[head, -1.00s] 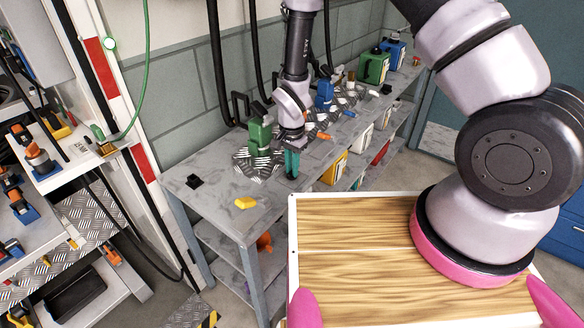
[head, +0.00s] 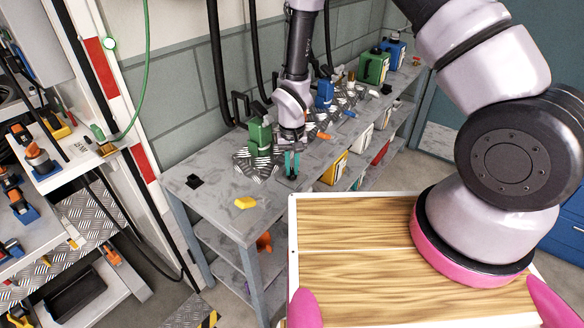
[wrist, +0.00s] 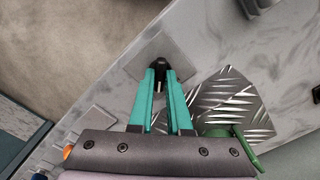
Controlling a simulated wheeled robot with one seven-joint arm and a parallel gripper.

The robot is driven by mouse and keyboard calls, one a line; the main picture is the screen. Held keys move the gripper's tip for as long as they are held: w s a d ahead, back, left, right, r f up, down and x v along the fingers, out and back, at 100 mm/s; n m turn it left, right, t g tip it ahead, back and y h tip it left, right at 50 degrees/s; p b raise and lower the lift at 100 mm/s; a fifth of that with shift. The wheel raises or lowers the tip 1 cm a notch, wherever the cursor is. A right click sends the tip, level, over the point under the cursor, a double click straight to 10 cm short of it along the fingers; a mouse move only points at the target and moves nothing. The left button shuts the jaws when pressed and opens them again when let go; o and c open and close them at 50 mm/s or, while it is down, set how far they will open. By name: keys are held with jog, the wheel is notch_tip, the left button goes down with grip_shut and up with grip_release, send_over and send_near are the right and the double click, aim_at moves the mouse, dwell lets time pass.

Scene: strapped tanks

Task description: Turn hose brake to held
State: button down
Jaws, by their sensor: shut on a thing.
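My gripper (head: 291,174) reaches down at the front edge of the grey bench (head: 222,212). Its teal fingers are shut on a small dark handle (wrist: 160,77), seen between the fingertips in the wrist view, where my gripper (wrist: 160,72) also shows. The handle stands over a square grey plate (wrist: 178,58) on the bench top. It appears to be the hose brake; the fingers hide most of it, and I cannot read its setting.
A green tank (head: 259,138) stands on tread plate (wrist: 228,98) close beside my gripper. A blue tank (head: 324,96) is behind to the right. A yellow piece (head: 245,203) and a small black block (head: 194,181) lie on the bench's left part, which is otherwise mostly clear.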

aim_at(292, 171)
jog(key=n, duration=0.4)
jog(key=shift+n, duration=0.3)
jog(key=n, duration=0.4)
jog(key=shift+n, duration=0.3)
jog(key=c, duration=0.9)
grip_release()
jog(key=shift+o, duration=0.2)
jog(key=shift+r, duration=0.1)
notch_tip(292, 171, up, 11)
